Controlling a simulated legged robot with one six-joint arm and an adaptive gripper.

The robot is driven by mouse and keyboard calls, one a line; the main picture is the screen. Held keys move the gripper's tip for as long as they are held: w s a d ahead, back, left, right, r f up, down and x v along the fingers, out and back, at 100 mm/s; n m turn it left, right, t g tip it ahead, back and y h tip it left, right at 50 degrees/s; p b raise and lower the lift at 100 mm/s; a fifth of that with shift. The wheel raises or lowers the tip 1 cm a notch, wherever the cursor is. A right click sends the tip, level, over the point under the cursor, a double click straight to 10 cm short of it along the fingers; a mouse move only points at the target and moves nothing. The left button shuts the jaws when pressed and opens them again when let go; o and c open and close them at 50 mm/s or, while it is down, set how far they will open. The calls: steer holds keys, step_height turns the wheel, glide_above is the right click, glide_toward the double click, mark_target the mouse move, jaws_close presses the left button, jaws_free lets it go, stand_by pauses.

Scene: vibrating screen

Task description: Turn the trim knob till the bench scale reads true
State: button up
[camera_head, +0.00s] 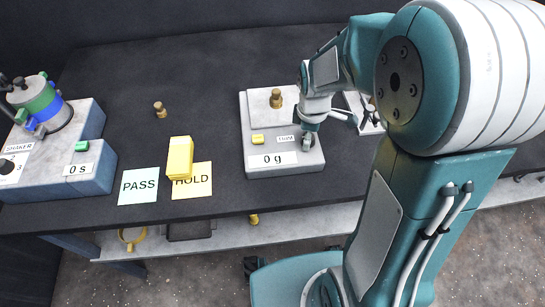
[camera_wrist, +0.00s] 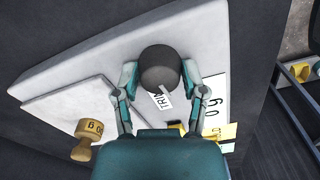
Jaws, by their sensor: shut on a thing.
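The bench scale (camera_head: 283,167) is a light grey box on the dark bench, with a raised pan, a brass weight (camera_head: 276,98) on the pan, and a display (camera_head: 273,160) reading 0 g. A small yellow button (camera_head: 258,139) and a TRIM label (camera_head: 286,138) are on its front part. My gripper (camera_head: 308,137) reaches down to the scale's right front. In the wrist view, the dark round trim knob (camera_wrist: 160,68) sits between my two fingers, which are shut on it. The scale's body (camera_wrist: 75,65) and the brass weight (camera_wrist: 88,137) also show there.
A shaker (camera_head: 60,155) with a 0 s display stands at the left. PASS (camera_head: 139,187) and HOLD (camera_head: 192,190) cards lie at the bench front, a yellow block (camera_head: 180,157) on HOLD. A second brass weight (camera_head: 160,109) stands alone on the bench.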

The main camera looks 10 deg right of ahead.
steer(key=o, duration=0.7)
steer(key=shift+f, duration=0.1)
steer(key=shift+r, duration=3.05)
steer(key=o, duration=0.3)
steer(key=shift+r, duration=0.1)
